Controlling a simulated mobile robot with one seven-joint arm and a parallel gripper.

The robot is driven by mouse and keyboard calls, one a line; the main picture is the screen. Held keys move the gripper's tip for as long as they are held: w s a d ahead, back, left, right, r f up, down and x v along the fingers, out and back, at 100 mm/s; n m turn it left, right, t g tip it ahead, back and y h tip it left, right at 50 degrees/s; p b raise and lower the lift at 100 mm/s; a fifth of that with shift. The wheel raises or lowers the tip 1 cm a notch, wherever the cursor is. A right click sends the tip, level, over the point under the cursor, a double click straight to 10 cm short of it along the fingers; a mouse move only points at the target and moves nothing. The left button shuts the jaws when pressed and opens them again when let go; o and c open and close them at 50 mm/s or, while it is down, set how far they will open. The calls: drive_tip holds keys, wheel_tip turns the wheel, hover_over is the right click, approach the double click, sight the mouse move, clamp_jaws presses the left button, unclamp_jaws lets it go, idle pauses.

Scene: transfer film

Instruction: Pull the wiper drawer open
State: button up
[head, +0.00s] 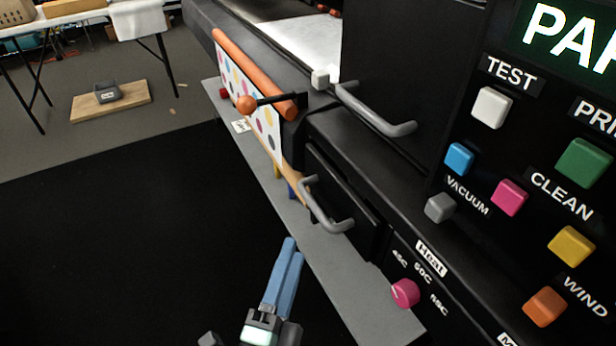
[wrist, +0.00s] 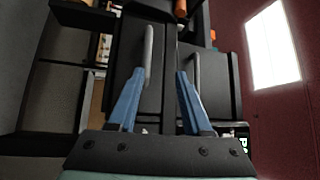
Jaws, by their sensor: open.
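The wiper drawer is probably the dark lower drawer front (head: 342,187) on the black printer, with a grey bar handle (head: 325,208). My gripper (head: 292,246) has blue fingers and is below and left of this handle in the head view, apart from it. In the wrist view my gripper (wrist: 160,72) is open with nothing between its fingers. There the handle that looks like the drawer's (wrist: 148,55) appears just beyond the left fingertip. The drawer looks shut.
A second grey handle (head: 375,115) sits on the upper cover. An orange roller (head: 255,75) and an orange-knobbed lever (head: 247,104) are farther along the printer. A button panel (head: 530,190) stands at right. Dark open floor (head: 120,250) lies at left.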

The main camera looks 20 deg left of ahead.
sight(313, 204)
drive_tip(key=shift+m, duration=0.3)
drive_tip(key=x, duration=0.4)
drive_tip(key=f+x, duration=0.1)
drive_tip(key=x, duration=0.3)
drive_tip(key=f+x, duration=0.1)
drive_tip(key=x, duration=0.2)
drive_tip(key=shift+w+d+f, duration=0.1)
drive_tip(key=shift+w+d, duration=0.05)
drive_tip(key=shift+w, duration=0.5)
clamp_jaws()
idle(0.6)
